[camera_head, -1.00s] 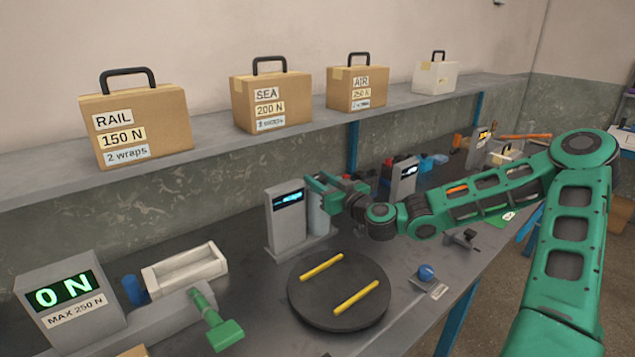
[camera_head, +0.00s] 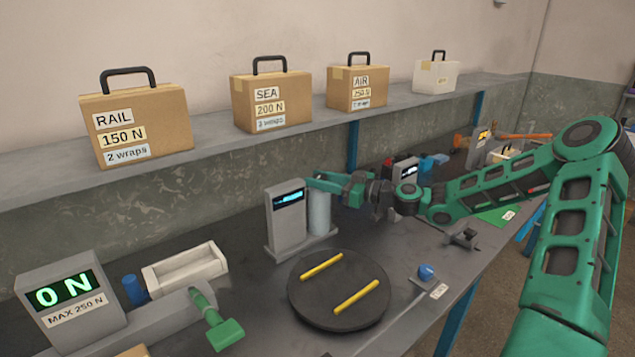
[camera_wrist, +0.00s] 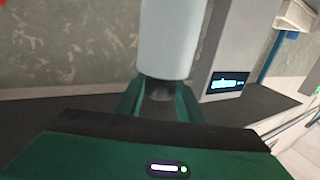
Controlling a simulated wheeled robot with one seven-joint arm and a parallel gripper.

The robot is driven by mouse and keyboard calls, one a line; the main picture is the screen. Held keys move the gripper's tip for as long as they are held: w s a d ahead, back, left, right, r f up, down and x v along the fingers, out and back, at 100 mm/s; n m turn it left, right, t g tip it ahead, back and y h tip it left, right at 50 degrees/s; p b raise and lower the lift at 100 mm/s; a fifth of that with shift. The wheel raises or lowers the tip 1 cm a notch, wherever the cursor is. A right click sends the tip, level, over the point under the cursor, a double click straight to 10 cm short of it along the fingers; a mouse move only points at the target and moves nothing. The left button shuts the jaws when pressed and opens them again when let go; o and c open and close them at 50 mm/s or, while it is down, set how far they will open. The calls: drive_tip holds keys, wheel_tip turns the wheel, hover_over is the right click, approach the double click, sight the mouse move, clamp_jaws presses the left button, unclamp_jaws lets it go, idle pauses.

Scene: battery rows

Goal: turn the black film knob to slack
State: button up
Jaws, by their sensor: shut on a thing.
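The film stand (camera_head: 283,225) is a grey post with a lit blue display, on the bench behind the turntable. A pale film roll (camera_head: 319,213) stands upright beside it. My gripper (camera_head: 316,181) is at the top of the roll, with my arm reaching in from the right. In the wrist view, the black film knob (camera_wrist: 160,91) sits at the end of the roll (camera_wrist: 170,40). My green fingers (camera_wrist: 159,98) are shut on the knob, one on each side. In the head view the knob is hidden by my gripper. The display is too small to read.
A black turntable (camera_head: 312,310) with two yellow strips lies in front of the stand. A 0 N readout (camera_head: 66,290) and a green-handled lever (camera_head: 214,318) are at the left. Boxes stand on the shelf (camera_head: 215,133) above. Several devices crowd the bench behind my arm.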

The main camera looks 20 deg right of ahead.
drive_tip(key=n+g+y, duration=0.1)
drive_tip(key=n+g, duration=0.1)
drive_tip(key=g, duration=0.1)
drive_tip(key=n+g+y, duration=0.2)
drive_tip(key=shift+w+d+n+g+y, duration=0.2)
drive_tip(key=shift+n+g+y, duration=0.1)
drive_tip(key=shift+g, duration=0.1)
drive_tip(key=shift+n+g+y, duration=0.6)
drive_tip(key=shift+n+g, duration=0.9)
drive_tip(key=shift+g, duration=1.1)
drive_tip(key=o, duration=1.1)
